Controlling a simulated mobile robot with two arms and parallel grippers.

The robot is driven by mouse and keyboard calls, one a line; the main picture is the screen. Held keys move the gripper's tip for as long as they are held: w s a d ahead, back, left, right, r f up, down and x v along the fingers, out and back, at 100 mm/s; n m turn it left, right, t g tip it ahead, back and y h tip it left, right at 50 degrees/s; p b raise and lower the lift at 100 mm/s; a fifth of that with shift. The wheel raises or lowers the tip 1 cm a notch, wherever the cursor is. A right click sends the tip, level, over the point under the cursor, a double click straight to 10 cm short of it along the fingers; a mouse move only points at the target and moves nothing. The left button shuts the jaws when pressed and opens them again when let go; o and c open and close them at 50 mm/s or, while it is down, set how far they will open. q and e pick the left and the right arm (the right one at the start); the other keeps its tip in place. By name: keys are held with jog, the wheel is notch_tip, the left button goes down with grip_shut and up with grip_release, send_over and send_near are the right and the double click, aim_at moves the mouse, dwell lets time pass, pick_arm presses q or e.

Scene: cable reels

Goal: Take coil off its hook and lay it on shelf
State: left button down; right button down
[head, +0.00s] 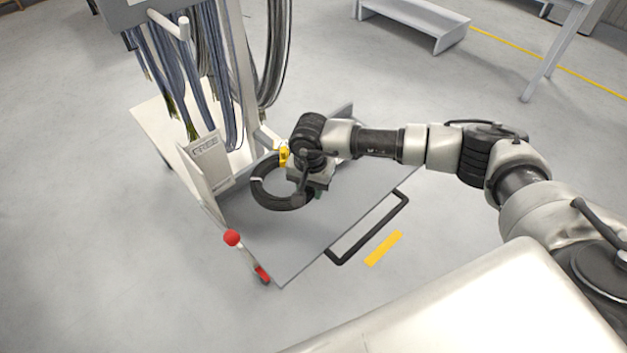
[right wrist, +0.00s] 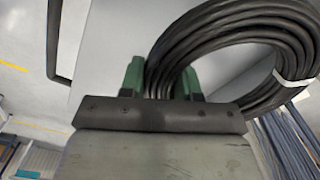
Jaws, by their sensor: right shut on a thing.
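The black coil (head: 262,193) is a ring of cable with a white tie. My right gripper (head: 317,193) is shut on the side of the coil, and in the right wrist view its green fingers (right wrist: 162,82) close around the coil's strands (right wrist: 240,38). The coil is over the grey shelf (head: 290,240) at the bottom of the cart. I cannot tell whether it touches the shelf. A pale hook (head: 184,28) sticks out high on the cart's post. My left gripper is not in view.
Blue-grey cables (head: 160,62) and dark cables (head: 275,60) hang from the cart's upright. A white panel (head: 205,165) stands at the shelf's left edge. A red-knobbed lever (head: 232,238) is at the front left corner. The shelf's front part is bare.

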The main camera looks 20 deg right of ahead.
aim_at(311, 212)
jog(key=shift+f+b, duration=2.2)
jog(key=shift+f, duration=1.75)
jog(key=shift+c, duration=0.4)
grip_release()
jog(key=shift+r+p, duration=2.6)
jog(key=shift+r, duration=2.4)
